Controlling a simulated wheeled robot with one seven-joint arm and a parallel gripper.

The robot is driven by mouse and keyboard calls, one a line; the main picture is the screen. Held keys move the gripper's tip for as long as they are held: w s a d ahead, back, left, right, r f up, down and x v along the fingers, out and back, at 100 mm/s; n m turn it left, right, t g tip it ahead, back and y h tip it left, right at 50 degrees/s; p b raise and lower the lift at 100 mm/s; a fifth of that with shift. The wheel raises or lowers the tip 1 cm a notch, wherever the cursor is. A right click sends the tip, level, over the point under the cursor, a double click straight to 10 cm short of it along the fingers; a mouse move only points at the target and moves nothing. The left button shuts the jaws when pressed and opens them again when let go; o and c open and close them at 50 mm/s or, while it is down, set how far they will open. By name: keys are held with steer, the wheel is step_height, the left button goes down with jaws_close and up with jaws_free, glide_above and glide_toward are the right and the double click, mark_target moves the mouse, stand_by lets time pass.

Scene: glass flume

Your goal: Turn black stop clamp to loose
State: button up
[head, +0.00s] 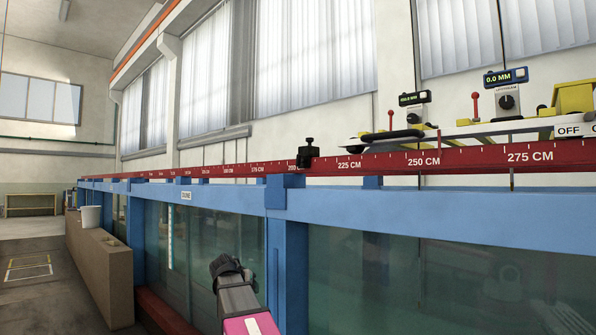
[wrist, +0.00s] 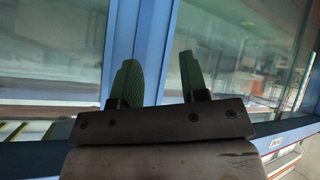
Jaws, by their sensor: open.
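The black stop clamp (head: 308,154) sits on the red ruler rail (head: 385,161) near the 200 mark, with a small black knob on top. My gripper (head: 228,266) is in front of the flume's glass side, below and to the left of the clamp, apart from it. In the wrist view my gripper (wrist: 158,84) shows two green-padded fingers spread apart with nothing between them. The clamp cannot be made out in the wrist view.
The blue flume frame (head: 430,204) runs along under the rail, with a blue upright (head: 287,265) beside my gripper. A carriage with yellow parts (head: 573,97) and red-knobbed levers stands on the rail at right. A tan bench (head: 98,262) with a white bucket (head: 91,217) is at left.

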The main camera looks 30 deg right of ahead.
steer(key=d+r+m+t+h, duration=0.1)
steer(key=d+r+m+h, duration=0.15)
steer(key=r, duration=0.95)
steer(key=d+r+m+h, duration=0.2)
steer(key=d+r, duration=0.1)
steer(key=r, duration=0.9)
steer(key=m+h, duration=0.5)
glide_toward(297, 159)
steer(key=shift+g+y, duration=0.25)
steer(key=shift+g, duration=0.15)
steer(key=x, duration=1.1)
steer(key=shift+w+a+r, duration=0.15)
steer(key=shift+w+r, duration=0.1)
jaws_close()
